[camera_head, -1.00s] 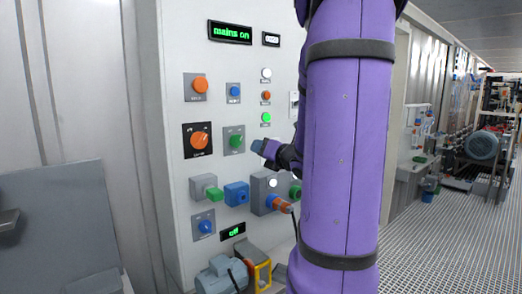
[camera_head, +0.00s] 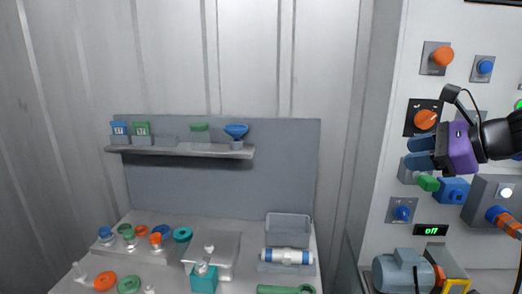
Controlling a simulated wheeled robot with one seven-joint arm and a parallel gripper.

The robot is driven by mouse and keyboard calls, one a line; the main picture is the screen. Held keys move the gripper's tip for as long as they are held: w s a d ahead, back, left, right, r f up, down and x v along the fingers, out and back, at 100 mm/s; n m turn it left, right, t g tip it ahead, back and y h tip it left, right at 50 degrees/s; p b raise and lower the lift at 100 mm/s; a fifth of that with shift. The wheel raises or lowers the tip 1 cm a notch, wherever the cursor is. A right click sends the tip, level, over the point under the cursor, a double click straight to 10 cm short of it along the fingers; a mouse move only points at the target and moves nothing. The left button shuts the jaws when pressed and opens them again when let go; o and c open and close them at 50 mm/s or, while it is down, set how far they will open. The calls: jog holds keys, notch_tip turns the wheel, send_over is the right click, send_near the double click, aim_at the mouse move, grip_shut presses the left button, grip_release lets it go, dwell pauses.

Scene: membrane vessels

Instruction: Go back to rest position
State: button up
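My gripper (camera_head: 412,152) is at the right of the head view, in front of the control panel. Its purple body has two blue fingers pointing left, with a small gap between them. It looks open, and I see nothing held between the fingers. The black wrist and a cable are behind it, cut off by the right edge. The fingers cover part of the panel between the orange knob (camera_head: 426,119) and the green plug (camera_head: 428,184); I cannot tell how far they stand from it.
The control panel (camera_head: 385,245) has a display reading "off" (camera_head: 431,230) and a grey motor (camera_head: 403,272) below. A workbench at the left bears several coloured fittings, a white-and-blue cylinder (camera_head: 288,256) and a green wrench (camera_head: 286,290). A shelf (camera_head: 180,150) holds small containers and a blue funnel (camera_head: 236,130).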

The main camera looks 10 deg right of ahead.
jog(key=s+a+n+g+h, duration=0.2)
jog(key=s+n, duration=0.4)
jog(key=n, duration=0.5)
jog(key=s+a+f+n+g+h, duration=0.1)
jog(key=s+a+n+g+h, duration=0.2)
jog(key=s+n, duration=0.4)
jog(key=a+n+h, duration=0.1)
jog(key=n+h, duration=0.1)
jog(key=n, duration=0.3)
jog(key=shift+s+f+h, duration=0.15)
jog(key=shift+h, duration=0.15)
jog(key=shift+d, duration=0.1)
